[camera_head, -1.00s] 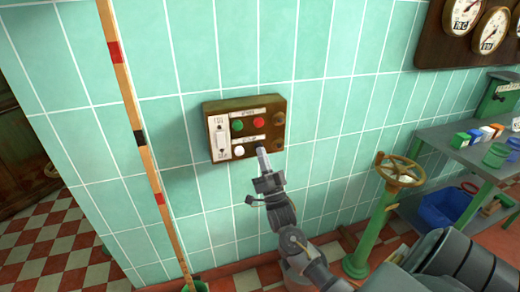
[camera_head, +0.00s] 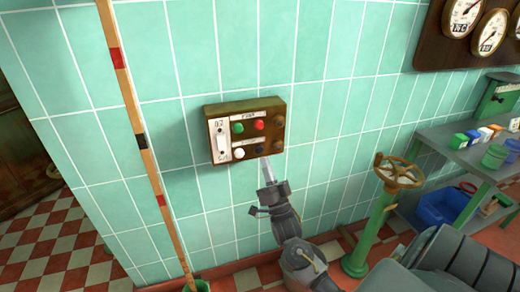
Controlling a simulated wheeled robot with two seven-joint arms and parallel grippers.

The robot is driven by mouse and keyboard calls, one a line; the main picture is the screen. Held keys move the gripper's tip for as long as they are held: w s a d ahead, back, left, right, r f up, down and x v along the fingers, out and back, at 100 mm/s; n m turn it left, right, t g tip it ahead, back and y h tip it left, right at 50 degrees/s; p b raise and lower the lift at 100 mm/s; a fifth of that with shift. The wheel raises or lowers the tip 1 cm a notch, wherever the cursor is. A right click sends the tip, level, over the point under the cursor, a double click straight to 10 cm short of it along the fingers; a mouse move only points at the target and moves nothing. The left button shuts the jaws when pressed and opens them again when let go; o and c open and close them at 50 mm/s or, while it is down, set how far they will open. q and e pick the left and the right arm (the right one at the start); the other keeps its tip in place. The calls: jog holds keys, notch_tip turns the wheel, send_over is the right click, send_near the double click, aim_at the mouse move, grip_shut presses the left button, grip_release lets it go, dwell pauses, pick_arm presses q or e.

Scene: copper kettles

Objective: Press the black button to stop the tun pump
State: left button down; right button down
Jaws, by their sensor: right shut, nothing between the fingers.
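A brown control box (camera_head: 232,163) is fixed to the tiled wall. It has a green button (camera_head: 238,127) and a red button (camera_head: 259,124) in its upper row, and a white button (camera_head: 239,153) in its lower row. The black button (camera_head: 259,149) shows right of the white one, just above my fingertips. My right gripper (camera_head: 266,162) is shut and empty, its tips pointing up at the box's lower edge. They appear apart from the black button. My left gripper is not in view.
A striped pole (camera_head: 139,135) stands left of the box. A green pedestal with a brass handwheel (camera_head: 399,171) and a grey shelf table (camera_head: 460,150) stand to the right.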

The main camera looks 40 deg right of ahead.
jog(key=s, duration=0.1)
jog(key=s+a, duration=0.1)
jog(key=shift+s+p, duration=0.3)
jog(key=shift+p, duration=0.05)
jog(key=shift+y, duration=0.3)
dwell(0.4)
